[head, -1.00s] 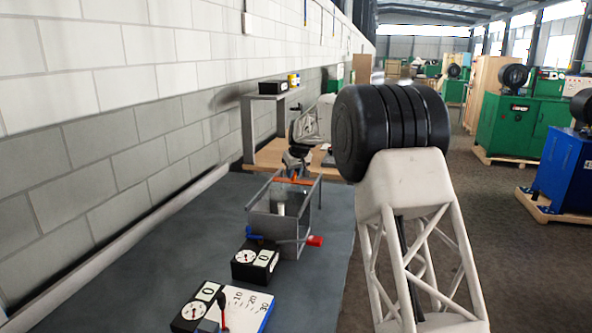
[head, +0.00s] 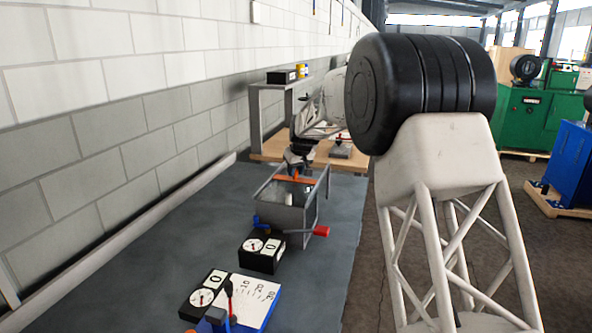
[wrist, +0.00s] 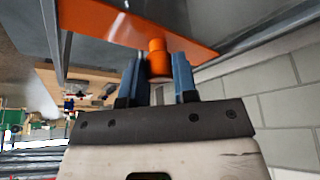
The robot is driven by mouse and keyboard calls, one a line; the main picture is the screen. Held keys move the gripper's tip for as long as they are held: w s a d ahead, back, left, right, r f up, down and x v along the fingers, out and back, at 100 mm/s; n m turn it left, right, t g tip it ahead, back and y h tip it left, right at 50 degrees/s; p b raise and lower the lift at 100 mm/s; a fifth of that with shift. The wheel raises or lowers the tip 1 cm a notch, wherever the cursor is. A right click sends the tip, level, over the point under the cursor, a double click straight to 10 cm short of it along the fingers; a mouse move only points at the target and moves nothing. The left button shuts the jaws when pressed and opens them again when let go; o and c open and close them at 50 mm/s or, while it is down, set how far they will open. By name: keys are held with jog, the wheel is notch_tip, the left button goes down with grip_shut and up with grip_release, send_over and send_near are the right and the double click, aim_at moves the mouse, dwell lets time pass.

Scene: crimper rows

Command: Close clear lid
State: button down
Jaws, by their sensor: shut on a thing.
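A grey open-framed box (head: 285,217) stands on the dark table in the head view. An orange strip (head: 294,178) lies across its far upper side. In the wrist view the orange strip (wrist: 125,27) carries an orange knob (wrist: 157,60). The clear lid itself is hard to make out, so I cannot tell its angle; the strip and knob appear to belong to it. My gripper (wrist: 158,72) has its two blue fingers on either side of the knob, shut on it. In the head view my gripper (head: 296,165) is small, just above the strip.
A red-ended lever (head: 321,231) and a blue part (head: 258,222) are at the box's near side. A black dial box (head: 262,254) and a white scale plate (head: 252,296) stand nearer. A brick wall (head: 120,110) runs along the left. A grey shelf (head: 256,115) stands behind.

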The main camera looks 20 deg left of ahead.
jog(key=shift+s+a, duration=0.1)
jog(key=shift+s, duration=0.1)
jog(key=c, duration=0.9)
grip_release()
jog(key=shift+r, duration=0.1)
jog(key=v, duration=0.7)
jog(key=shift+r, duration=0.25)
jog(key=shift+s, duration=0.1)
jog(key=shift+d, duration=0.25)
